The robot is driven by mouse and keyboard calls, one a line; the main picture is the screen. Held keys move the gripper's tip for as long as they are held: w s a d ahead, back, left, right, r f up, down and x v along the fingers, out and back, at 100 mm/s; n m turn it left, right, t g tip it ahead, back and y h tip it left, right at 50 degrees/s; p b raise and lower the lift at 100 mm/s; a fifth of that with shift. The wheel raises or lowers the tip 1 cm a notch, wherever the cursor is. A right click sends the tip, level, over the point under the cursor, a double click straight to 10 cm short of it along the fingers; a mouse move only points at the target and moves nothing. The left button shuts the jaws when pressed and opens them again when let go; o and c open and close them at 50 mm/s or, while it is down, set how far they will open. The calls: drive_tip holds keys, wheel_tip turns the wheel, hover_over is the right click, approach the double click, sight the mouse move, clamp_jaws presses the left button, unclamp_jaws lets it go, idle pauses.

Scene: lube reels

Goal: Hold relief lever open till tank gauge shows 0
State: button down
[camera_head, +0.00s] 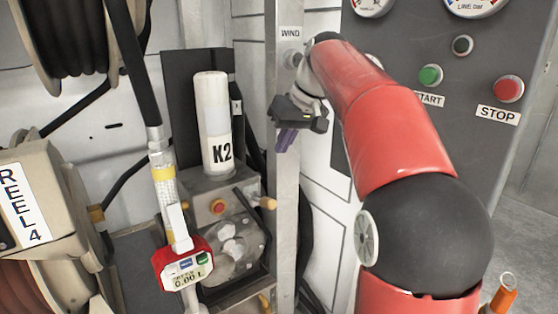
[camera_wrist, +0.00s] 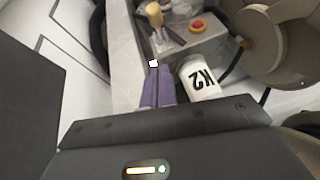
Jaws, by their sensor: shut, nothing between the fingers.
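My gripper (camera_head: 288,138) is shut and empty, its purple fingers pointing down beside the grey upright post, above and right of the K2 unit. In the wrist view its fingers (camera_wrist: 158,80) are together, with the white K2 cylinder (camera_wrist: 198,78) just to their right. A tan-handled lever (camera_head: 267,203) sticks out of the right side of the K2 unit; it also shows in the wrist view (camera_wrist: 154,14), apart from the fingers. No relief label is readable. Two round gauges (camera_head: 476,5) are cut off at the top; I cannot tell which is the tank gauge.
A grey post (camera_head: 283,200) stands right beside the K2 unit. A red-yellow button (camera_head: 218,207) and a black lever (camera_head: 243,200) sit on it. A hose with a red meter (camera_head: 182,266) hangs in front. The panel has START (camera_head: 430,75) and STOP (camera_head: 508,88) buttons.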

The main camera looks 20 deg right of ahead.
hover_over(263, 201)
drive_tip(key=w+d, duration=0.2)
wheel_tip(263, 201, down, 8)
drive_tip(key=shift+s+d+f+b, duration=0.1)
drive_tip(key=shift+s+f+b, duration=0.25)
drive_tip(key=shift+f, duration=0.2)
drive_tip(key=shift+s+f+b, duration=0.35)
drive_tip(key=shift+f, duration=0.2)
drive_tip(key=shift+s+f, duration=0.2)
drive_tip(key=shift+f, duration=0.4)
drive_tip(key=shift+f+b, duration=0.1)
drive_tip(key=shift+b, duration=0.2)
